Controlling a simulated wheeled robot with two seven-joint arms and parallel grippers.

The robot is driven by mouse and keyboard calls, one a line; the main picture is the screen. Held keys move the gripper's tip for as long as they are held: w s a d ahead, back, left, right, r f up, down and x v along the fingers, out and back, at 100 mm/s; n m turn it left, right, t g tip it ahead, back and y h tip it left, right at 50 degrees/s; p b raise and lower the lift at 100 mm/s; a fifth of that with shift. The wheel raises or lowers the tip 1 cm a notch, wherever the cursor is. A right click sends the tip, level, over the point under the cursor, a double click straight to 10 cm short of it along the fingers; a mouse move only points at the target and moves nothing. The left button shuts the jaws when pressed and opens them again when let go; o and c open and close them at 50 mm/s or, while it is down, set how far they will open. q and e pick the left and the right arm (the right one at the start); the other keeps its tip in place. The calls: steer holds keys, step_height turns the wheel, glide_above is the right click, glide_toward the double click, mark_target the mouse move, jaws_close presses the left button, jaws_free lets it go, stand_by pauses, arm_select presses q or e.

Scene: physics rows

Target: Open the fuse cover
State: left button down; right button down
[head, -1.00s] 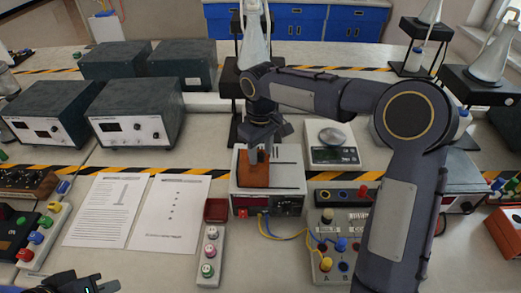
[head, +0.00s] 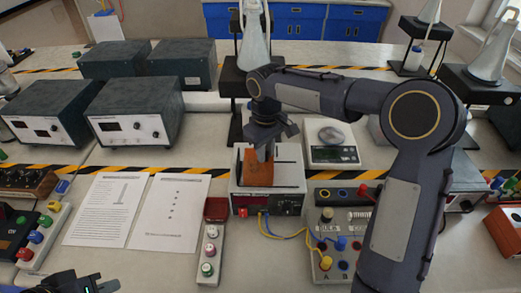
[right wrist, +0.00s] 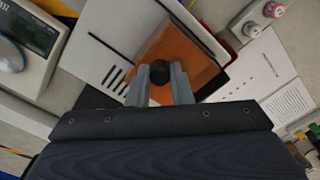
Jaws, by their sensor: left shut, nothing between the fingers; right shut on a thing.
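The fuse cover is an orange, see-through panel (head: 258,175) on top of a white box (head: 285,178) in the middle of the bench. In the right wrist view the cover (right wrist: 190,55) has a round black knob (right wrist: 160,72). My right gripper (head: 263,155) reaches down onto it. In the right wrist view its fingers (right wrist: 160,80) are shut on the knob. How far the cover is tilted from the box top is hard to tell. My left gripper (head: 85,284) is at the bottom left corner, shut and empty, far from the box.
A scale (head: 332,148) stands right of the box, and a circuit board with wires (head: 335,235) is in front right. A strip of coloured buttons (head: 209,245) lies front left. Two paper sheets (head: 165,215) lie further left. My right arm covers part of the right side.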

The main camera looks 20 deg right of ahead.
steer(key=d, duration=0.2)
steer(key=s+d, duration=0.1)
steer(key=d, duration=0.1)
steer(key=s+d, duration=0.1)
steer(key=d, duration=0.1)
steer(key=shift+d, duration=0.4)
steer(key=c, duration=1.3)
jaws_free()
steer(key=shift+d, duration=0.15)
step_height(320, 180, up, 8)
steer(key=shift+f, duration=0.15)
